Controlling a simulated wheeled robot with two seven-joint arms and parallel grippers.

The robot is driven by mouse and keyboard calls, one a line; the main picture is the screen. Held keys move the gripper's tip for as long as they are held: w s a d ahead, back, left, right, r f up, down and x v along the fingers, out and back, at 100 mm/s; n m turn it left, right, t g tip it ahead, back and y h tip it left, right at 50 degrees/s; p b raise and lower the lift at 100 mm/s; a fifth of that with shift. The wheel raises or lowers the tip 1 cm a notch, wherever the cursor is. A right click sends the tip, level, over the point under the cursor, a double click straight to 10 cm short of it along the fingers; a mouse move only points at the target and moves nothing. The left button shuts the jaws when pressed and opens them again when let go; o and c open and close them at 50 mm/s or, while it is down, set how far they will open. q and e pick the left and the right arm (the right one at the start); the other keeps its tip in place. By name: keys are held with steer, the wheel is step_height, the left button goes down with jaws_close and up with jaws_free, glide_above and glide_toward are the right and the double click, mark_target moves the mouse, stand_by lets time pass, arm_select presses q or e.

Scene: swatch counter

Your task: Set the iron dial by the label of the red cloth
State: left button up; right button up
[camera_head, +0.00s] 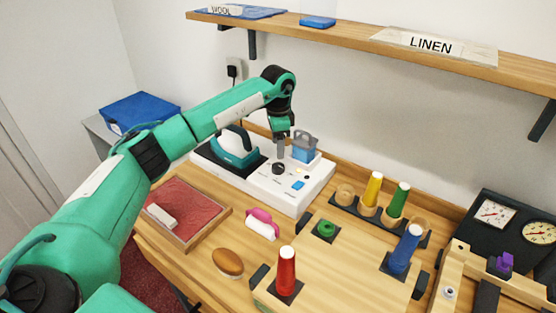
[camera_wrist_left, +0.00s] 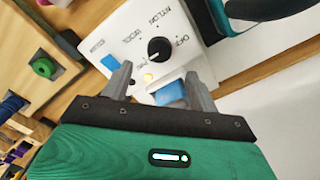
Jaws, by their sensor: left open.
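The iron dial (camera_head: 279,168) is a round black knob with a white pointer mark on the white iron station (camera_head: 312,184). It shows larger in the left wrist view (camera_wrist_left: 160,49), ringed by small printed words that I cannot read surely. My left gripper (camera_head: 281,150) is over the dial, open and empty; in the wrist view its fingers (camera_wrist_left: 158,76) stand apart, with the dial just beyond them. The red cloth (camera_head: 190,203) lies in a wooden-framed tray at left, with a small whitish piece on it; no writing on that piece is readable. My right gripper is out of view.
The teal iron (camera_head: 234,147) stands left of the dial, and a clear blue container (camera_head: 304,147) behind it. Colored spools, a pink-and-white roll and a brown brush occupy the counter. The shelf (camera_head: 340,36) bears "WOOL" and "LINEN" labels by other cloths.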

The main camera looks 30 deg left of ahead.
arm_select(q)
step_height(320, 180, up, 6)
steer(key=shift+r+b, duration=0.2)
steer(key=shift+b, duration=0.25)
